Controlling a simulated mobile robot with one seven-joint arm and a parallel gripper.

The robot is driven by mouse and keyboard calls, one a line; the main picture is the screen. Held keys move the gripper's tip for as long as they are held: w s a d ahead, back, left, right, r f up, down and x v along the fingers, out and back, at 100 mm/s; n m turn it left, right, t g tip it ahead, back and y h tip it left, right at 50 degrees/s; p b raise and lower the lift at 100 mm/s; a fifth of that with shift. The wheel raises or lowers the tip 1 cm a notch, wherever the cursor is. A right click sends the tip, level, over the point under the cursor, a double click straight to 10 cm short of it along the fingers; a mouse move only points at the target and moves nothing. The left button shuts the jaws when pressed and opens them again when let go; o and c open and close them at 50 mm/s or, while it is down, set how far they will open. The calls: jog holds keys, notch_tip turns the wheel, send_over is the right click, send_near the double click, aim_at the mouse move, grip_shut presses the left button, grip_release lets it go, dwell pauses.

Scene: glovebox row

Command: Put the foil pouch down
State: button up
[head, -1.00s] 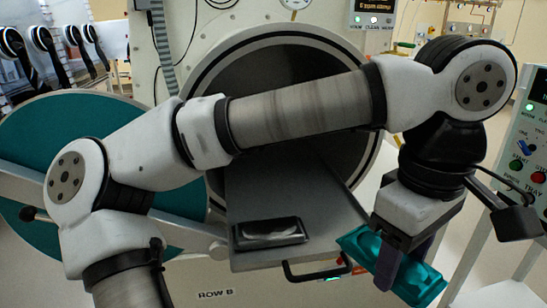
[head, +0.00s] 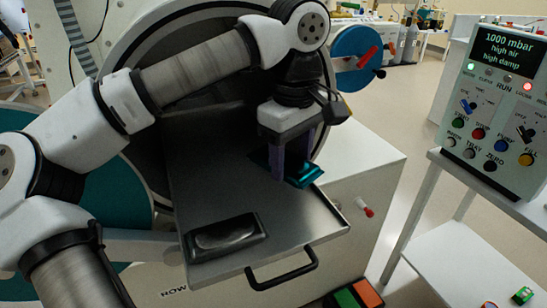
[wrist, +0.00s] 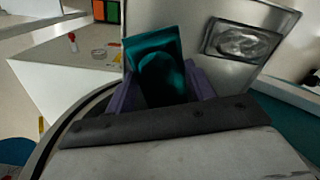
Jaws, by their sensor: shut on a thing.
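The foil pouch (head: 306,173) is teal and shiny. My gripper (head: 290,165) is shut on it, with a purple finger on either side. The pouch is over the right back part of the grey sliding tray (head: 290,217), which sticks out of the round port. I cannot tell whether the pouch touches the tray. In the wrist view the pouch (wrist: 158,70) lies between the fingers, its far end showing beyond them. My gripper hides part of the pouch in the head view.
A dark case with a silvery content (head: 225,238) lies on the tray's front left and also shows in the wrist view (wrist: 240,42). The tray has a black front handle (head: 283,273). A control panel (head: 495,105) stands on a white stand at right. The tray's front right is bare.

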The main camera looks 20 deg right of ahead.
jog(key=w+p, duration=0.1)
jog(key=w, duration=0.5)
jog(key=shift+w+r+p, duration=0.1)
jog(key=shift+r+p, duration=0.05)
jog(key=shift+p, duration=0.2)
jog(key=shift+w+a+f, duration=0.1)
jog(key=shift+w+f, duration=0.1)
jog(key=shift+f, duration=0.95)
notch_tip(320, 180, down, 4)
jog(key=shift+f+p, duration=0.15)
jog(key=shift+p, duration=0.6)
jog(key=shift+w+f+p, duration=0.15)
jog(key=shift+p, duration=0.25)
jog(key=shift+f+b, duration=0.35)
jog(key=shift+f, duration=0.05)
jog(key=o, duration=1)
jog(key=shift+o, duration=0.2)
jog(key=shift+r, duration=0.1)
notch_tip(320, 180, up, 12)
jog(key=shift+r+b, duration=0.1)
jog(key=shift+b, duration=0.45)
